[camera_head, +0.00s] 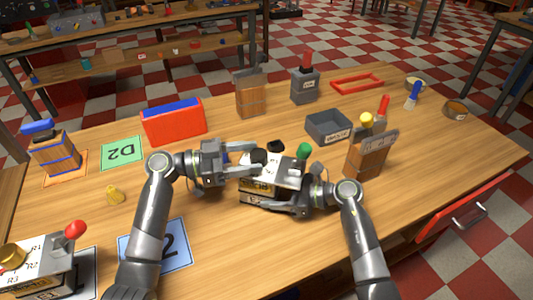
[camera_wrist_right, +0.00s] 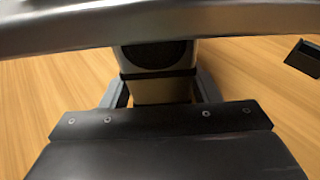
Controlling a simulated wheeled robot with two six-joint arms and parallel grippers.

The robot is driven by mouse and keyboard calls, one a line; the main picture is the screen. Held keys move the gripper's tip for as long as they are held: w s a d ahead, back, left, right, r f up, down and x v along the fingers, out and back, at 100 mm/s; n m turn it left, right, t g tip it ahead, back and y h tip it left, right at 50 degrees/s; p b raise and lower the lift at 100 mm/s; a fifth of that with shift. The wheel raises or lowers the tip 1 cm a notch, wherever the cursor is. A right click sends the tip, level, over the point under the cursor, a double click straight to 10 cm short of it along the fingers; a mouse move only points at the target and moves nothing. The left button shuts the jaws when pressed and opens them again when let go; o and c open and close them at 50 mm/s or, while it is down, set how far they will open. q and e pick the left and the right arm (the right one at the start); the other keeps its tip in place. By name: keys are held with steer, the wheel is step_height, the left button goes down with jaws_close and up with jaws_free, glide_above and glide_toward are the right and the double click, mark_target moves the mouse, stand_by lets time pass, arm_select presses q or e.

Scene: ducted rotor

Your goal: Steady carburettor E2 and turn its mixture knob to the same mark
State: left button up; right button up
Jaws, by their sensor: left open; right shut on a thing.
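The carburettor (camera_head: 288,172) sits near the table's middle, with a pale top, a dark knob (camera_head: 259,156) at its left and a green knob (camera_head: 304,150) at the back right. Its label is too small to read surely. My right gripper (camera_head: 272,196) is shut on its body from the right and front. In the right wrist view, the fingers flank a pale block (camera_wrist_right: 160,90) with a dark round top. My left gripper (camera_head: 250,160) is open, its fingertips close around or beside the dark knob; contact cannot be told. The knob's marks are not readable.
A lever unit (camera_head: 45,262) is front left.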

arm_select(q)
steer(key=shift+w+d, duration=0.2)
steer(key=shift+d, duration=0.95)
steer(key=shift+w+d, duration=0.2)
steer(key=shift+d, duration=0.95)
steer(key=c, duration=1)
steer(key=shift+g, duration=0.3)
